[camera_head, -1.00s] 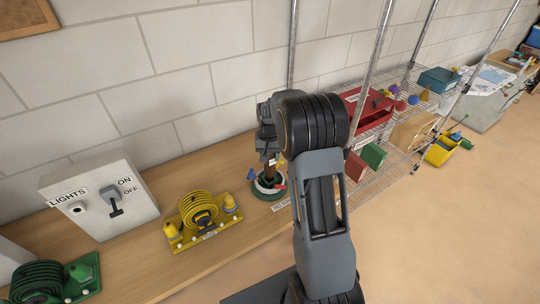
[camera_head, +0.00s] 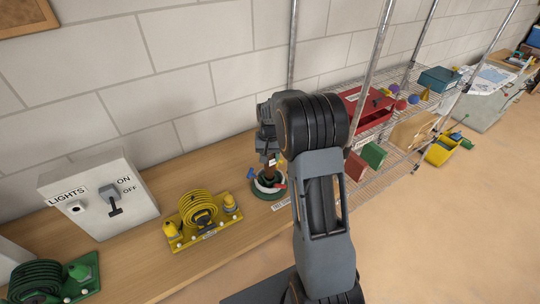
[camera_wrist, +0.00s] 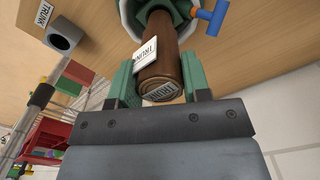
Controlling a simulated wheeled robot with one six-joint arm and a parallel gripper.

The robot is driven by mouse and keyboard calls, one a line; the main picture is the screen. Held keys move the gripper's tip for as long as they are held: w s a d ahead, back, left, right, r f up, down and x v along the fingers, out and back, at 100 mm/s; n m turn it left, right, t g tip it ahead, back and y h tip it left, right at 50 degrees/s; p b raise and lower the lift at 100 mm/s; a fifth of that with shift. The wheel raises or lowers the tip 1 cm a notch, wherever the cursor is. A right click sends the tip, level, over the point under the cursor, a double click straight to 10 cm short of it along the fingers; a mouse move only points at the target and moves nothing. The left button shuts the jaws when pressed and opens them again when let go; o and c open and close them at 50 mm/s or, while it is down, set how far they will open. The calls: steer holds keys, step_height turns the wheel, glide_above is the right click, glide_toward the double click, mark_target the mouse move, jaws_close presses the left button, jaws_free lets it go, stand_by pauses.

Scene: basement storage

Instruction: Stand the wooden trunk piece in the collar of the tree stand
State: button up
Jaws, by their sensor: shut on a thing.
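The brown wooden trunk piece (camera_wrist: 164,48) has white TRUNK labels and stands roughly upright below my gripper. My gripper (camera_wrist: 158,86) is shut on it, with green finger pads on either side near its top end. In the head view the trunk (camera_head: 269,170) shows under my gripper, partly hidden by it. The green tree stand (camera_head: 268,190), with a whitish ring, sits on the wooden bench directly below. In the wrist view the stand (camera_wrist: 131,14) surrounds the trunk's lower end, at the collar. How deep the trunk sits cannot be told. A blue screw handle (camera_wrist: 213,18) shows beside the collar.
A yellow hose-reel unit (camera_head: 202,214) and a LIGHTS switch box (camera_head: 98,193) stand left on the bench. A grey holder labelled TRUNK (camera_wrist: 64,35) is near the stand. A wire rack with a red bin (camera_head: 372,107) stands to the right.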

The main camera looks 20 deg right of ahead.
mark_target(270, 164)
steer(key=shift+f+b, duration=1.5)
steer(key=shift+f, duration=0.75)
steer(key=o, duration=1.1)
steer(key=shift+r, duration=0.1)
step_height(270, 164, up, 14)
steer(key=shift+f+b, duration=0.15)
steer(key=shift+b, duration=0.2)
steer(key=s+a+n+t, duration=0.2)
steer(key=s+a, duration=0.3)
steer(key=s, duration=0.6)
steer(key=s+a+n+t, duration=0.2)
steer(key=s+a, duration=0.3)
steer(key=s, duration=0.6)
steer(key=shift+a+n, duration=0.25)
steer(key=shift+n, duration=0.15)
